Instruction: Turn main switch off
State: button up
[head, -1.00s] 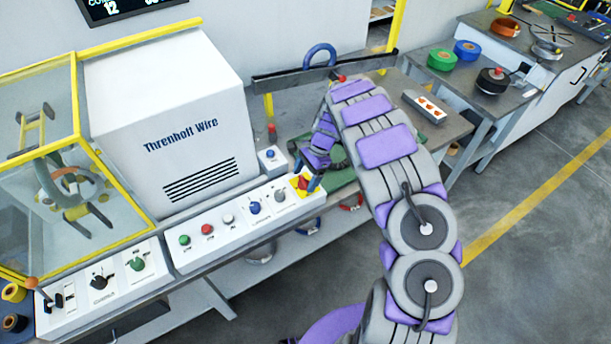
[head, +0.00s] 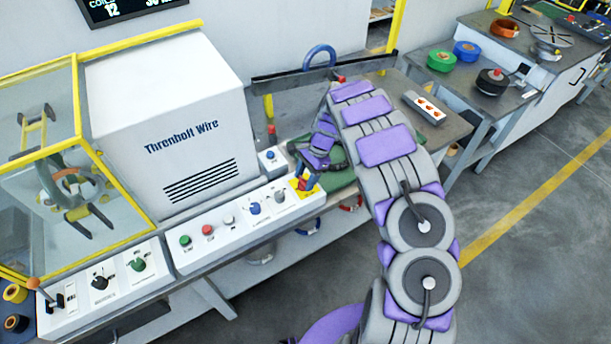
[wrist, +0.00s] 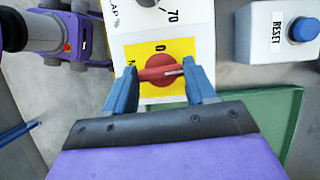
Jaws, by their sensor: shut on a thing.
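The main switch is a red rotary knob (wrist: 160,68) on a yellow plate (wrist: 185,47) at the right end of the white control panel. In the wrist view its handle lies nearly level, with a white line toward the right. An O mark shows above the knob, and part of another mark is at the left. My gripper (wrist: 161,73) is shut on the knob, with one blue finger at each end of the handle. In the head view my gripper (head: 305,184) is at the yellow plate (head: 302,193) and covers most of the knob.
A grey selector (head: 280,196) and a blue knob (head: 254,209) sit left of the switch. A blue RESET button box (wrist: 278,35) stands close by. A green tray (wrist: 260,115) lies beside the panel. The white machine housing (head: 165,110) rises behind.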

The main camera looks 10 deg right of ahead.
jog(key=n+p, duration=0.1)
jog(key=n, duration=0.1)
jog(key=n+g+p, duration=0.1)
jog(key=shift+w+a+r+n+h+p, duration=0.2)
jog(key=shift+n+h+p, duration=0.1)
jog(key=shift+n+p, duration=0.1)
jog(key=n+p, duration=0.1)
jog(key=n, duration=0.1)
jog(key=n+g+h, duration=0.1)
jog(key=n, duration=0.1)
jog(key=shift+w+f+h+p, duration=0.1)
jog(key=shift+h+p, duration=0.2)
jog(key=shift+p, duration=0.1)
jog(key=n+h, duration=0.1)
jog(key=n, duration=0.2)
jog(key=n+h+p, duration=0.1)
jog(key=n, duration=0.1)
jog(key=shift+a+n+g+p, duration=0.15)
jog(key=shift+n+g+p, duration=0.15)
jog(key=shift+n+g, duration=0.1)
jog(key=shift+a+n+h+p, duration=0.1)
jog(key=shift+n+h+p, duration=0.55)
jog(key=shift+n, duration=1.15)
jog(key=o, duration=1)
jog(key=shift+f, duration=0.1)
jog(key=shift+o, duration=0.2)
